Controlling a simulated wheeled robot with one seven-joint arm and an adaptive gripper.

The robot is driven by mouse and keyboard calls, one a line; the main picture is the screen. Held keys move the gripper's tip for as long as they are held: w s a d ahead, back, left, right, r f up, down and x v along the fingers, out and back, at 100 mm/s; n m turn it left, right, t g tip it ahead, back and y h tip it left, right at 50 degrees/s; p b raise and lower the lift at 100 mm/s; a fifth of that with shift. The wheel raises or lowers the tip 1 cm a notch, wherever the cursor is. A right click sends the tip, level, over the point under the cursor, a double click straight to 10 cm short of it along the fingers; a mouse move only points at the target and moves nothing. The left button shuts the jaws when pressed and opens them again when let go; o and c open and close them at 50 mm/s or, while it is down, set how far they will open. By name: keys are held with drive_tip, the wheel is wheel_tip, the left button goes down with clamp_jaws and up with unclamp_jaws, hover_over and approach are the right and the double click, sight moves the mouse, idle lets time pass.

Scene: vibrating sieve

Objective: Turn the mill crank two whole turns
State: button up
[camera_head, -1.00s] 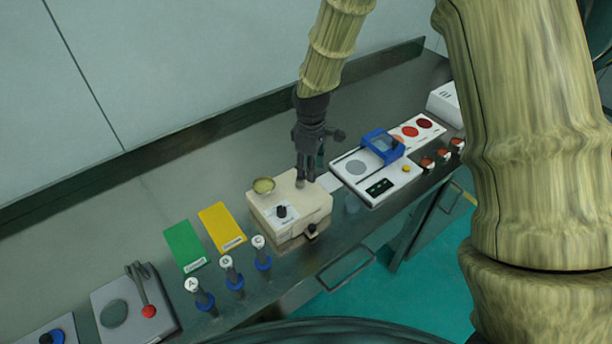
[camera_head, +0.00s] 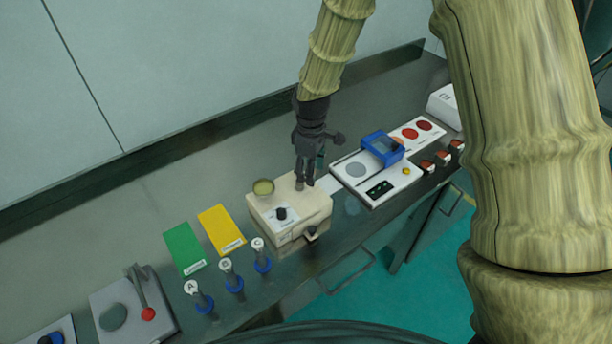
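My gripper (camera_head: 305,183) points down over the back right part of the mill's top. Its fingers are close to or touching that top. The crank is not clearly visible and may be hidden by the fingers. The fingers are too small and dark to tell whether they are open or hold something.
A white panel (camera_head: 352,187) with a blue frame (camera_head: 384,148) and red discs stands right of the mill.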

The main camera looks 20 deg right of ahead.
drive_tip(key=shift+r+p, duration=0.25)
drive_tip(key=shift+p, duration=0.2)
idle(0.6)
drive_tip(key=shift+w, duration=0.1)
drive_tip(key=c, duration=0.9)
drive_tip(key=shift+s, duration=0.95)
